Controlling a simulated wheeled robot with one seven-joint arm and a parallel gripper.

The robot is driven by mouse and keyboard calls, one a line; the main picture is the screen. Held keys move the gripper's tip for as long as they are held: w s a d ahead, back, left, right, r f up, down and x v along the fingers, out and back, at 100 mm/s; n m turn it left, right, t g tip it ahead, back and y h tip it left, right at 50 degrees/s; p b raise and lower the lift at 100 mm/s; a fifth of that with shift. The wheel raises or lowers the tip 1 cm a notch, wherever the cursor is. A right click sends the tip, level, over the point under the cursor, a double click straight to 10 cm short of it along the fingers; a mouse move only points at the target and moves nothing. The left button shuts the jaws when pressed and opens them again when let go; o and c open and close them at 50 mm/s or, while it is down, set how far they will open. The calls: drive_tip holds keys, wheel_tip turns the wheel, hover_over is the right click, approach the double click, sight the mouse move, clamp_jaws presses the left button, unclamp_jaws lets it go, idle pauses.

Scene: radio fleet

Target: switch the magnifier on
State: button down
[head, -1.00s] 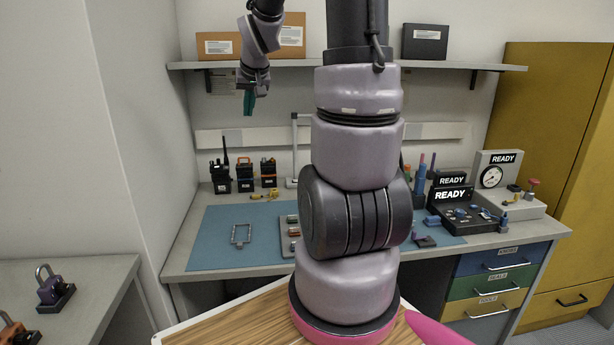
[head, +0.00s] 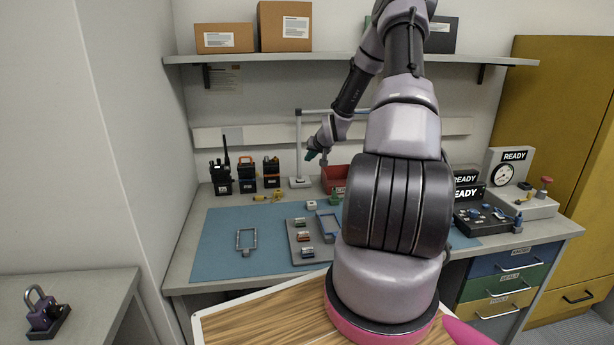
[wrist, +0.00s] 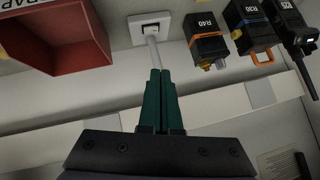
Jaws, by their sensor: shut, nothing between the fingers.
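The magnifier's pale stand (head: 298,148) rises from a white base at the back of the bench. Its horizontal arm runs right and passes behind my arm, which hides the far end; I see no lens. In the wrist view the white base (wrist: 150,27) lies ahead of the fingertips, and the post runs from it toward them. My gripper (head: 312,155) is just right of the post in the head view, above the bench. Its green fingers are shut and empty in the wrist view (wrist: 160,75); whether they touch the post I cannot tell.
A red bin (head: 334,180) stands right of the base. Several radios (head: 245,174) stand to the left. A blue mat (head: 215,240) carries a frame and a parts tray (head: 301,258). A shelf (head: 270,58) with boxes hangs above. Test consoles (head: 515,200) stand at the right.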

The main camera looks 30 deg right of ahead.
drive_tip(key=shift+d+f, duration=0.3)
drive_tip(key=shift+d, duration=0.1)
approach(297, 179)
drive_tip(key=w, duration=0.4)
wheel_tip(297, 179, down, 3)
drive_tip(key=shift+w, duration=0.15)
drive_tip(key=shift+a+f, duration=0.1)
drive_tip(key=shift+f, duration=0.4)
